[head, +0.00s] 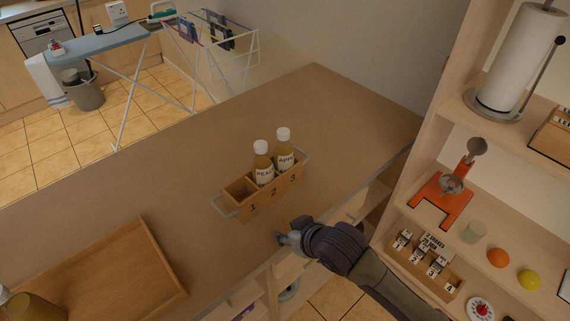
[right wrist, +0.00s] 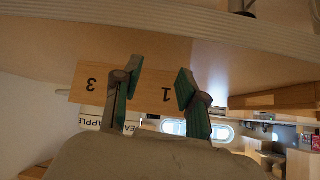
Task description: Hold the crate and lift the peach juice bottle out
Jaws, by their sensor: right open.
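The wooden crate (head: 248,207) stands on the counter, with metal handles at both ends and numbers 1, 2, 3 on its front. The peach juice bottle (head: 263,165), white-capped and upright, is in compartment 2. The apple bottle (head: 284,152) is in compartment 3; compartment 1 looks empty. My right gripper (head: 284,238) is open and empty at the counter's front edge, apart from the crate. In the right wrist view, upside down, the crate front (right wrist: 91,84) shows beyond the open fingers (right wrist: 156,88), and the 2 is hidden. My left gripper is out of view.
A wooden tray (head: 128,266) lies on the counter at left, with a dark yellow container (head: 35,307) at the lower left corner. A shelf unit (head: 408,212) with an orange juicer (head: 441,201) and fruit stands at right.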

